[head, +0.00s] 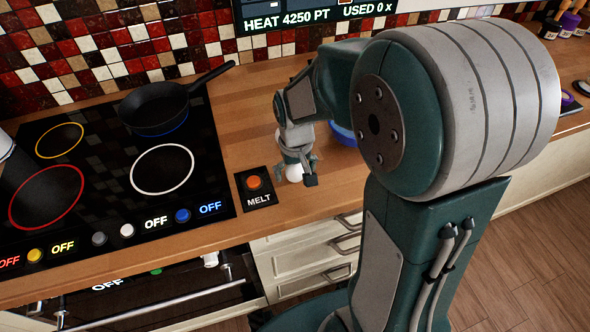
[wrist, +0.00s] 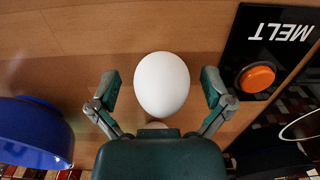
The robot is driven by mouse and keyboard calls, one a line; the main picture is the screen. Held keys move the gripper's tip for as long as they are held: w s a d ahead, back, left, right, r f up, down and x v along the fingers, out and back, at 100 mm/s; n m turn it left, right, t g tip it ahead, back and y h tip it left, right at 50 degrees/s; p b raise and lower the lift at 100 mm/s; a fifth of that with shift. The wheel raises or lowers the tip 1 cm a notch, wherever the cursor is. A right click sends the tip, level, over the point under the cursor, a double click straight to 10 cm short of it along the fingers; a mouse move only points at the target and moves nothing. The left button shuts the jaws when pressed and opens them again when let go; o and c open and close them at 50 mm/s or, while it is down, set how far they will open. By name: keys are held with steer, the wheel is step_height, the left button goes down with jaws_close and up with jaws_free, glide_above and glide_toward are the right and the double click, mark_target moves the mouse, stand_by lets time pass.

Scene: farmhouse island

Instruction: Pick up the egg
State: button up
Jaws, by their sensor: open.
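A white egg (wrist: 162,84) sits on the wooden counter in the wrist view, centred between the two fingers. In the head view the egg (head: 293,173) shows only in part, below my gripper (head: 297,176), on the counter right of the MELT button. My gripper (wrist: 160,92) is open, with one finger on each side of the egg and a visible gap on both sides. The wrist view looks down on it, so I cannot tell the exact height of the fingertips.
The MELT panel with its orange button (wrist: 257,78) lies close beside the egg. A blue bowl (wrist: 36,132) stands on the other side; my arm partly hides it in the head view. A black pan (head: 155,108) sits on the cooktop (head: 100,150) at left.

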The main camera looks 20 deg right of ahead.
steer(key=c, duration=0.8)
steer(key=shift+a, duration=0.2)
steer(key=c, duration=0.5)
steer(key=shift+o, duration=0.2)
steer(key=shift+r, duration=0.15)
